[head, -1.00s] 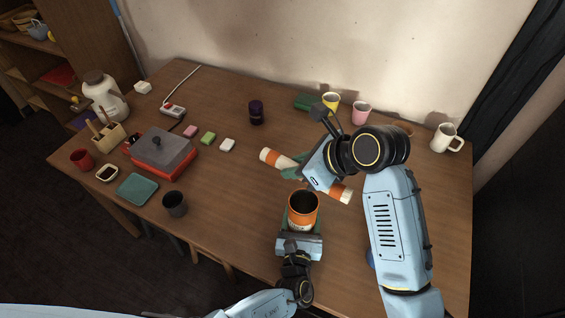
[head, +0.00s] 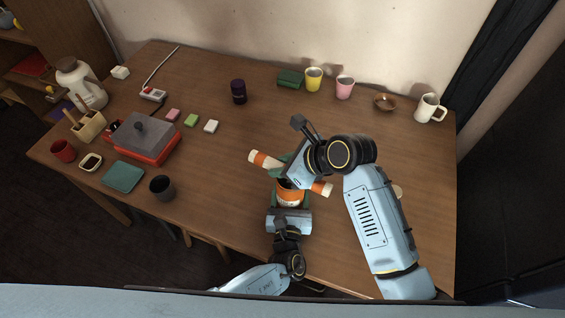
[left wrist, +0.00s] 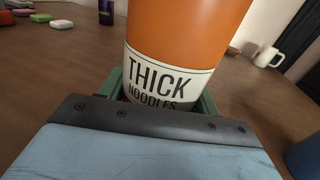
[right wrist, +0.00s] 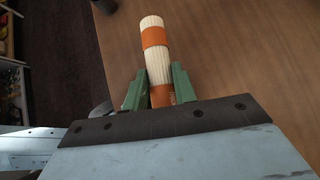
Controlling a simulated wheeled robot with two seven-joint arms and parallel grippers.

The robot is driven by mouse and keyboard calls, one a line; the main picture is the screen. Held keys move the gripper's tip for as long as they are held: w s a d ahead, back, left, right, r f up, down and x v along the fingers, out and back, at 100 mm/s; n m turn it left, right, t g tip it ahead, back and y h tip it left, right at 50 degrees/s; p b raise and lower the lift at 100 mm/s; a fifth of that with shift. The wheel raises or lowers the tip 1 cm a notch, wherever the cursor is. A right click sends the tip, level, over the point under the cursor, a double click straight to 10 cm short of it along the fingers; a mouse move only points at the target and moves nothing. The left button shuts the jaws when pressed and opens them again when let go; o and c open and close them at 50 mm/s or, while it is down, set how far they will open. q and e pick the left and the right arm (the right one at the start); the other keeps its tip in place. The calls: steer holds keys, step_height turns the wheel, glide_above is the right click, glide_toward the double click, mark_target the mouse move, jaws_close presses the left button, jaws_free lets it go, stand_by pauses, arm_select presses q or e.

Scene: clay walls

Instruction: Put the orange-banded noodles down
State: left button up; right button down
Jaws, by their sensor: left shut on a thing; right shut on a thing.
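The orange-banded noodles are a pale, ribbed bundle (right wrist: 156,62) with orange bands. My right gripper (right wrist: 155,90) is shut around it with its green fingers. In the head view the bundle (head: 262,159) lies slantwise, both ends sticking out past my right gripper (head: 284,170). My left gripper (head: 289,203) is shut on an orange canister, which shows in the left wrist view (left wrist: 185,35) with a white label reading "THICK NOODLES". The canister stands upright. In the head view the bundle and right gripper cover its top; I cannot tell whether they touch it.
A dark grey cup (head: 162,187) and a teal square (head: 122,177) lie left along the front edge. A dark purple jar (head: 239,92) stands behind. Cups, a brown bowl (head: 385,102) and a white mug (head: 429,109) line the wall. Table between the jar and bundle is clear.

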steer(key=c, duration=1.1)
jaws_free()
steer(key=v, duration=1.1)
steer(key=shift+d+r, duration=0.1)
steer(key=shift+d, duration=0.05)
steer(key=shift+c, duration=0.2)
steer(key=shift+s+d+r, duration=0.15)
steer(key=shift+c, duration=1.2)
steer(key=shift+s+d, duration=0.2)
steer(key=shift+s, duration=0.15)
steer(key=shift+c, duration=0.4)
steer(key=w+a+f, duration=0.1)
steer(key=a+f, duration=0.1)
steer(key=a+f+n+t, duration=0.1)
steer(key=f, duration=0.2)
steer(key=w+a+f+t, duration=0.1)
steer(key=a+f, duration=0.1)
steer(key=f, duration=0.1)
steer(key=shift+w+a+h, duration=0.3)
steer(key=shift+w+h, duration=0.1)
